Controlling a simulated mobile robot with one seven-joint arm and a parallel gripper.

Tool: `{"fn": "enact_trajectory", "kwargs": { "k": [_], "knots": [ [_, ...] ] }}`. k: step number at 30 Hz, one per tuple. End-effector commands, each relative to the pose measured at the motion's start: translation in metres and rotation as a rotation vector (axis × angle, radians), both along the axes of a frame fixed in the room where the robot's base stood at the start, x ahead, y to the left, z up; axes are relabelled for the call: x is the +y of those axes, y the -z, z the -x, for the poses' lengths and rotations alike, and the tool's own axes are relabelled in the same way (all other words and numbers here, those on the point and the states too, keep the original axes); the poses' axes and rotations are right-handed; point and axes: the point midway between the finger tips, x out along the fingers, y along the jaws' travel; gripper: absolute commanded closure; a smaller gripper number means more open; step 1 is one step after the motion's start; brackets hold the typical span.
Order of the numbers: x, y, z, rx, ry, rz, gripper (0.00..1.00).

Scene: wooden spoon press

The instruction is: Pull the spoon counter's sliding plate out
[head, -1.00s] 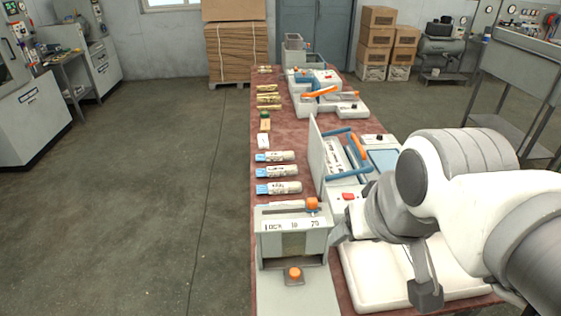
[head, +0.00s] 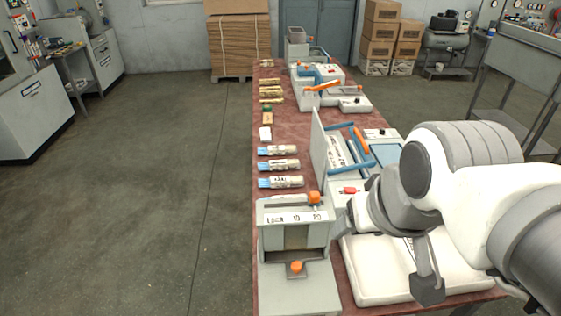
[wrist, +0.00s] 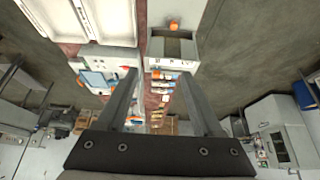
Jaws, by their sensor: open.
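The spoon counter (head: 265,240) is a grey box at the near left of the table, with a number scale and an orange knob (head: 314,197) on top. Its sliding plate (head: 298,279) shows low in the front opening and carries an orange knob (head: 296,266). The counter also shows in the wrist view (wrist: 157,48), with an orange knob near the top. My gripper (wrist: 158,75) is open, with nothing between its fingers. In the head view it is right of the counter, above a white tray; contact with the counter cannot be told.
The white tray (head: 365,290) lies right of the counter. The floor (head: 150,200) left of the table is clear.

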Motion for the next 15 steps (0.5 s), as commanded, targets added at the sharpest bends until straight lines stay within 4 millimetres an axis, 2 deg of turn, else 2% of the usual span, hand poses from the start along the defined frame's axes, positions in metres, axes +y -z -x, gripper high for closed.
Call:
{"fn": "enact_trajectory", "kwargs": {
  "k": [8, 15],
  "knots": [
    [0.004, 0.009, -0.010, 0.039, 0.073, -0.079, 0.32],
    [0.014, 0.043, -0.048, 0.189, 0.395, -0.352, 0.32]
  ]
}}
